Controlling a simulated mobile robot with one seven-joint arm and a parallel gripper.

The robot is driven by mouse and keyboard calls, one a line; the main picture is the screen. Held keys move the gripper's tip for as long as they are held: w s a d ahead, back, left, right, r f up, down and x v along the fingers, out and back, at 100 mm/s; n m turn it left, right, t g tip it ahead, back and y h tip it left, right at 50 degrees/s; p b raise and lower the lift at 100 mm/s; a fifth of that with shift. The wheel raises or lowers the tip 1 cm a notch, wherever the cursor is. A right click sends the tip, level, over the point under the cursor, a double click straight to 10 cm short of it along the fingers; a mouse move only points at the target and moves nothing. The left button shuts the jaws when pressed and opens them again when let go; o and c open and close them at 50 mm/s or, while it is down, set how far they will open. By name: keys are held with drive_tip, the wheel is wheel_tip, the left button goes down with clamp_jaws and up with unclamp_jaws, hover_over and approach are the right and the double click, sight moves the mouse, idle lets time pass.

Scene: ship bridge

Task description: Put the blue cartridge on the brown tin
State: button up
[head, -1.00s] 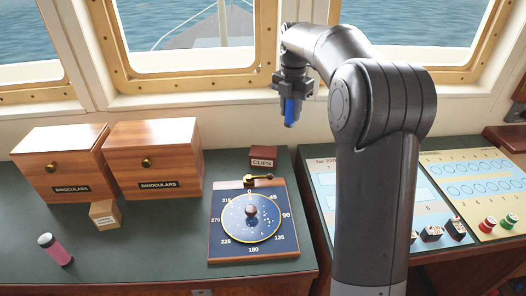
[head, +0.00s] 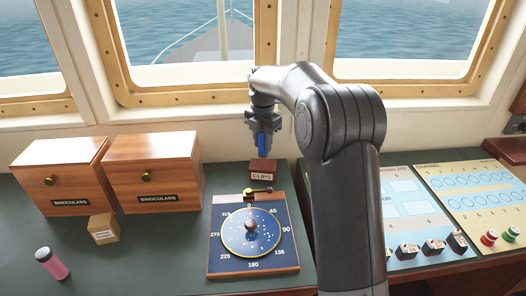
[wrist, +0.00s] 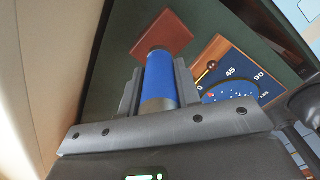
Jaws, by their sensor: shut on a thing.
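My gripper (head: 263,140) is shut on the blue cartridge (head: 262,146), which hangs upright below the fingers. The cartridge also shows in the wrist view (wrist: 160,78), between the two fingers (wrist: 158,92). The brown tin (head: 264,170), labelled CLIPS, stands on the green counter just below the cartridge in the head view. In the wrist view the tin's bare top (wrist: 164,33) shows beyond the cartridge's far end, which covers part of its edge. The head view shows the cartridge end close above the tin; I cannot tell whether they touch.
A blue compass-dial board (head: 274,258) with a brass lever lies in front of the tin. The window wall is close behind.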

sight(263, 151)
drive_tip(key=shift+f, duration=1.85)
drive_tip(key=o, duration=1)
drive_tip(key=shift+f, duration=0.1)
